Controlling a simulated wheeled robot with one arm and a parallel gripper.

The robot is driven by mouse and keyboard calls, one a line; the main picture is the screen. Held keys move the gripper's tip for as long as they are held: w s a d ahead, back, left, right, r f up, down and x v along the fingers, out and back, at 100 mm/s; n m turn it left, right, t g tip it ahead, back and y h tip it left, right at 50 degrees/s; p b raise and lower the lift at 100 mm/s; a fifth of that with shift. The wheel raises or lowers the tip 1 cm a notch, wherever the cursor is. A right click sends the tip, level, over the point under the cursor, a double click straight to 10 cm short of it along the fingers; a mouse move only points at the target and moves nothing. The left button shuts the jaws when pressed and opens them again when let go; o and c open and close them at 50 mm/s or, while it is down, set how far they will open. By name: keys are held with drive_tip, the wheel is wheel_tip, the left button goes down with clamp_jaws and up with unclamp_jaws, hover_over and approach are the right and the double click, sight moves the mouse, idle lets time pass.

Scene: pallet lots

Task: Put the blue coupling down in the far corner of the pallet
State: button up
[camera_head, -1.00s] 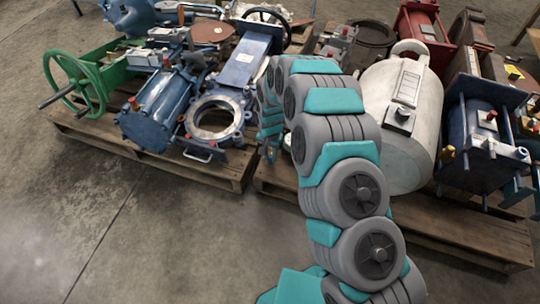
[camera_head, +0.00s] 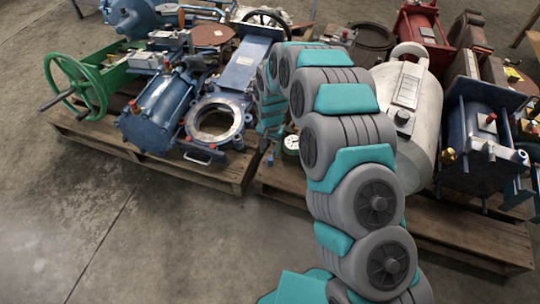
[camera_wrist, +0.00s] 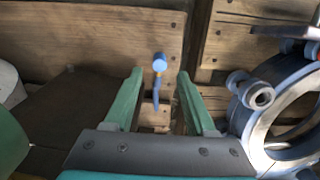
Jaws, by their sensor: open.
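The blue coupling (camera_wrist: 159,63) is small, with a round light-blue end and a thin darker blue part below it in the picture. In the wrist view it shows between the two green fingers of my gripper (camera_wrist: 160,75), with a gap on both sides. The fingers are apart and do not touch it. In the head view a small blue spot (camera_head: 270,159) shows near the left end of the right pallet (camera_head: 450,225), below my gripper (camera_head: 270,140). Whether the coupling rests on a board cannot be told for certain.
A round gauge (camera_head: 291,144) is right of my gripper. A large white cylinder (camera_head: 408,100) and a blue actuator (camera_head: 480,145) stand further right. The left pallet (camera_head: 215,172) carries a blue valve with a ring flange (camera_head: 214,120), close by. The floor in front is clear.

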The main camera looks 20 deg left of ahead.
sight(270, 159)
wheel_tip(270, 159, up, 7)
drive_tip(key=shift+f, duration=0.2)
